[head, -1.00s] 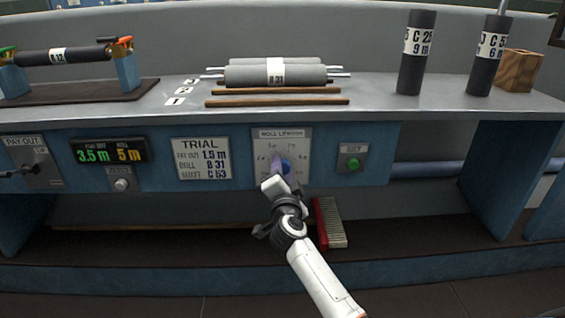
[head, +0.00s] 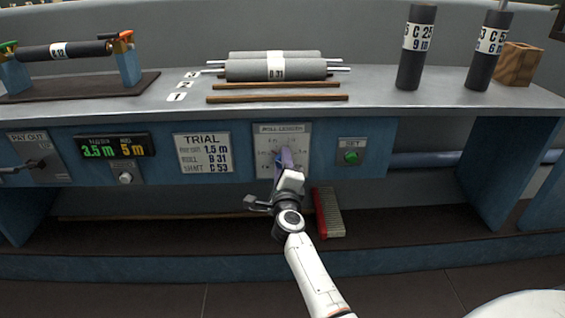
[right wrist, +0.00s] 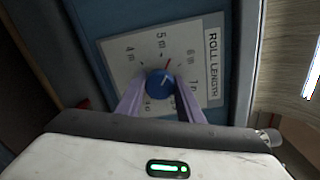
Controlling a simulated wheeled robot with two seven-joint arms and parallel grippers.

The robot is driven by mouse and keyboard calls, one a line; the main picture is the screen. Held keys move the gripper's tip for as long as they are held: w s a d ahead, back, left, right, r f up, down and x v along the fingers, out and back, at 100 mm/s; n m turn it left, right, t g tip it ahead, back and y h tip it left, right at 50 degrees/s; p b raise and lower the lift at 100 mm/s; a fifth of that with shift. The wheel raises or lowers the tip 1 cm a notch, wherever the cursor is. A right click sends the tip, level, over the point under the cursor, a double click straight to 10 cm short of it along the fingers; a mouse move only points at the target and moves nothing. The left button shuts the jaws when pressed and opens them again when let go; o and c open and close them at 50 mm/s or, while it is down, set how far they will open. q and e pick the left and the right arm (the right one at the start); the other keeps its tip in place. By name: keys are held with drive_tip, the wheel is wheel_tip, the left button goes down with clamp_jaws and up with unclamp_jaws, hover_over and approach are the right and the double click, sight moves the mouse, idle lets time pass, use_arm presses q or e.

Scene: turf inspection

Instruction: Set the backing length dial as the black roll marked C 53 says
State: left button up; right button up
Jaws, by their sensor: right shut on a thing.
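The roll length dial (head: 265,158) is a pale plate on the blue bench front. Its blue knob (right wrist: 158,83) shows in the right wrist view, with a red pointer between the 5 m and 6 m marks. My right gripper (head: 284,160) is shut on the knob, one finger on either side (right wrist: 160,92). The black roll marked C 53 (head: 482,72) stands upright at the right of the bench top; its label turns partly away and reads 6 m. Another black roll (head: 410,70) beside it reads C 25, 9 m. My left gripper is not in view.
A trial card (head: 203,153) reads pay out 1.5 m, roll B 31, shaft C 53. The display (head: 112,147) shows 3.5 m and 5 m. A green set button (head: 351,157) is right of the dial. A red brush (head: 328,212) lies below.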

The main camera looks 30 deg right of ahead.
drive_tip(key=m, duration=0.4)
drive_tip(key=shift+m, duration=0.8)
drive_tip(key=o, duration=1.1)
drive_tip(key=shift+c, duration=0.2)
